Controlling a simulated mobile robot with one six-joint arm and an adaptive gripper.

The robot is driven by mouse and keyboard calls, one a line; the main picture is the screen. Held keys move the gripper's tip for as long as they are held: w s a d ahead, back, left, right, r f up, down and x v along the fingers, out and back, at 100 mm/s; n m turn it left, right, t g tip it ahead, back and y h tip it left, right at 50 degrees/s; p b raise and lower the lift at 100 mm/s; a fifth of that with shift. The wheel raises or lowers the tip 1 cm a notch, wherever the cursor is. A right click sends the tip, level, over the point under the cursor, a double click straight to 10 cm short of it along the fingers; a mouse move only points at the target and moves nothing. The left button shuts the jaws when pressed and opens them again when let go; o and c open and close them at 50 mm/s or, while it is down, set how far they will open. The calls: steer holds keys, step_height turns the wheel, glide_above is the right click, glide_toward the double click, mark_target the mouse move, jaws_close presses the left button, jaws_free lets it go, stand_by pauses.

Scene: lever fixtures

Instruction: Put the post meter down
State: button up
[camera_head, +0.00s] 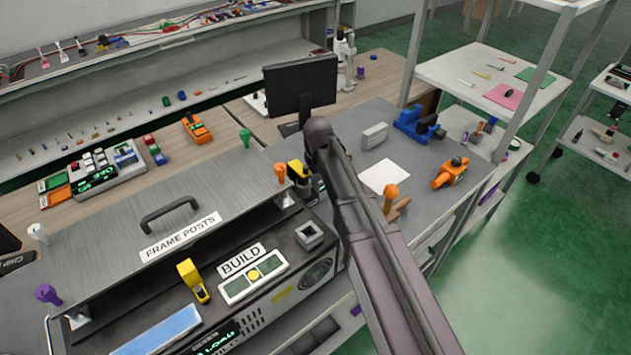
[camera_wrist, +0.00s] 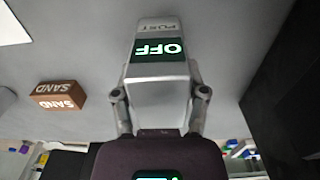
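The post meter (camera_wrist: 160,75) is a pale grey box with a lit green screen reading OFF and the word POST beyond it. In the wrist view it sits between the two fingers of my gripper (camera_wrist: 160,95), which press on its sides. The wrist view does not show clearly whether the meter's underside touches the grey surface. In the head view my arm covers the meter and most of my gripper.
A brown SAND block (camera_wrist: 58,95) and a white sheet (camera_wrist: 12,25) lie to the left in the wrist view. On the grey bench (camera_head: 430,172) are a blue tool (camera_head: 418,124), an orange tool (camera_head: 450,172) and a grey box (camera_head: 374,135). A monitor (camera_head: 300,85) stands behind.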

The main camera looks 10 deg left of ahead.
steer(key=o, duration=0.4)
steer(key=shift+o, duration=0.2)
steer(key=shift+r, duration=0.15)
step_height(320, 180, up, 12)
steer(key=p, duration=1.2)
stand_by(0.8)
steer(key=s+d+m, duration=0.3)
steer(key=s+d, duration=0.1)
steer(key=d, duration=0.6)
steer(key=s+d+m, duration=0.3)
steer(key=s+d, duration=0.1)
steer(key=d, duration=0.6)
steer(key=s+d+m, duration=0.4)
steer(key=s+d, duration=0.1)
steer(key=d, duration=0.5)
steer(key=shift+d, duration=0.4)
